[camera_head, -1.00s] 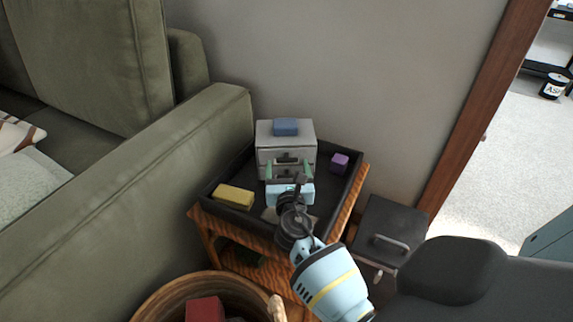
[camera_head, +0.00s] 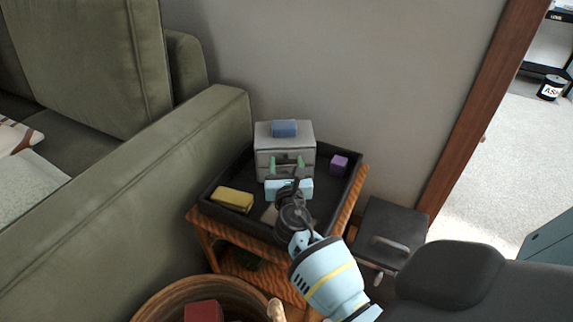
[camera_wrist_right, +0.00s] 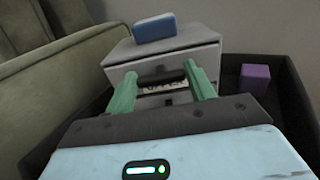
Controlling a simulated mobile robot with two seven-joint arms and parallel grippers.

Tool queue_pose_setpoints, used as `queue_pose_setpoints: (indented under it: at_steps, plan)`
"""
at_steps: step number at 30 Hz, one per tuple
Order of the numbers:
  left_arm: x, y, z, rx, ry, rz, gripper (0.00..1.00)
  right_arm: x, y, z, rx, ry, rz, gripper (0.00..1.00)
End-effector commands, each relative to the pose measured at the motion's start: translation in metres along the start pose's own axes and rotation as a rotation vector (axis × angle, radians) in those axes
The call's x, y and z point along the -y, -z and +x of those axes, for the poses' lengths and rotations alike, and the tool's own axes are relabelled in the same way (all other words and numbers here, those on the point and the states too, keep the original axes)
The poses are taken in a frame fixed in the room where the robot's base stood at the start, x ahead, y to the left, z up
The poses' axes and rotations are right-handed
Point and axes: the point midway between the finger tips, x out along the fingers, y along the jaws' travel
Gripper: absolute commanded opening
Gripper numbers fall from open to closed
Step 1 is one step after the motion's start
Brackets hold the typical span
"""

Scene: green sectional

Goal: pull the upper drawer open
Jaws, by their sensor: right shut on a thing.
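A small light-grey drawer cabinet (camera_head: 262,137) stands in the black tray; the wrist view also shows it (camera_wrist_right: 197,42). The upper drawer (camera_wrist_right: 122,72) is on its front, with a dark handle (camera_wrist_right: 162,77), and looks flush with the cabinet. My right gripper (camera_head: 287,161) has its green fingers at either end of this handle and is shut on it; the wrist view shows the same grip (camera_wrist_right: 162,84). The lower part of the front is mostly hidden by my gripper. My left gripper is out of view.
A blue block (camera_head: 285,128) lies on the cabinet. A yellow block (camera_head: 233,200) and a purple block (camera_head: 339,165) lie in the black tray (camera_head: 331,205) on a wooden table. A green sofa (camera_head: 150,170) stands left, a wicker basket (camera_head: 160,302) in front.

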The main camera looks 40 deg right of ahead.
Motion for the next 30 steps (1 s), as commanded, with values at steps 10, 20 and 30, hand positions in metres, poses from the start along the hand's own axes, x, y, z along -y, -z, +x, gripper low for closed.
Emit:
queue_pose_setpoints:
  at_steps: [10, 20, 30]
  plan:
    - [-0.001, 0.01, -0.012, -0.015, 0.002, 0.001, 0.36, 0.0, -0.001, -0.039, -0.003, -0.001, -0.002, 0.13]
    - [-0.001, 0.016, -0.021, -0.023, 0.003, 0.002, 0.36, 0.0, -0.001, -0.081, 0.0, 0.0, 0.0, 0.13]
    - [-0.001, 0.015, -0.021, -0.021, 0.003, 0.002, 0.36, 0.0, 0.0, -0.081, 0.0, 0.0, 0.001, 0.61]
